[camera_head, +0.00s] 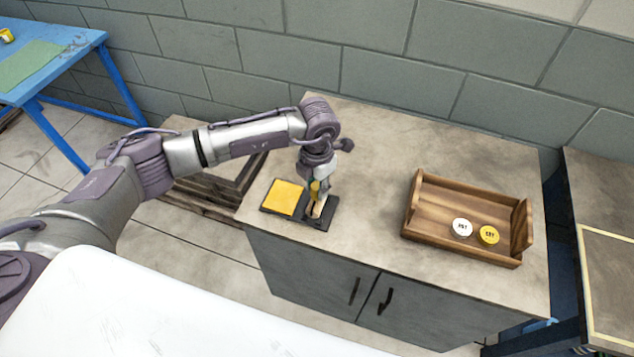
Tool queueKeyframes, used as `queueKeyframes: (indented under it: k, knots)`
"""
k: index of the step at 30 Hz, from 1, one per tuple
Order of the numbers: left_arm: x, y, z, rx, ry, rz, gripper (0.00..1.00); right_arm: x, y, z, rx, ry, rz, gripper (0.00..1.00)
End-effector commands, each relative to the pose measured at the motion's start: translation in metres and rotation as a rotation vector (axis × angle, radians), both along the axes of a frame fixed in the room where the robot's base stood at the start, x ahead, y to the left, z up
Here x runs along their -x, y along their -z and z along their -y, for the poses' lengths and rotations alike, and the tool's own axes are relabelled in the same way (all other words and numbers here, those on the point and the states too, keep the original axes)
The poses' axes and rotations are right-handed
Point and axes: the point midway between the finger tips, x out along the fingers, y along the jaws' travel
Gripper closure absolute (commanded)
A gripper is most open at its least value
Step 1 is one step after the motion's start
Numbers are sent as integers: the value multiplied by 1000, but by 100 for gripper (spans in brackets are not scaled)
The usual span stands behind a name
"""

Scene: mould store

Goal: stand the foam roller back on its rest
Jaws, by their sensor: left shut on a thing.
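My left gripper (318,194) points down over the right part of a black holder (328,219) on the grey cabinet top. It is shut on what looks like the foam roller (318,208), a small thing with a pale part low down and some yellow beside the fingers. The roller is mostly hidden by the fingers. Its lower end is at or just above the black holder; I cannot tell whether it touches. A square yellow pad (284,197) fills the left part of the holder. My right gripper is out of view.
A wooden tray (430,236) to the right holds a white round tin (462,227) and a yellow one (489,234). The cabinet top (375,150) is clear behind the holder. A block wall stands behind. A blue table (62,45) is far left.

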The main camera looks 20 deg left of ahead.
Motion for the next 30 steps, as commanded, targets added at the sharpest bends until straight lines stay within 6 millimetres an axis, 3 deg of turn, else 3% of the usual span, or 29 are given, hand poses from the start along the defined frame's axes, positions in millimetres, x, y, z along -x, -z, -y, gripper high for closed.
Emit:
queueKeyframes:
  k: [9, 10, 14, 23, 26, 30]
  knots:
    - [0, 6, 0, 0, 1, 0, 100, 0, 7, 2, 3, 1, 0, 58]
    - [0, 5, 0, 0, 0, 0, 67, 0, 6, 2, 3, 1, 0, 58]
    - [0, 4, 0, 0, 0, -1, 45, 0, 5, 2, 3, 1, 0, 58]
    - [0, 3, 0, 0, 0, -1, 45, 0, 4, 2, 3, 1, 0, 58]
    - [0, -3, 0, 0, 0, -1, 45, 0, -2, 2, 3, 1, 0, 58]
    - [-1, -20, 0, 1, 2, 4, 45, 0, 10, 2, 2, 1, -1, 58]
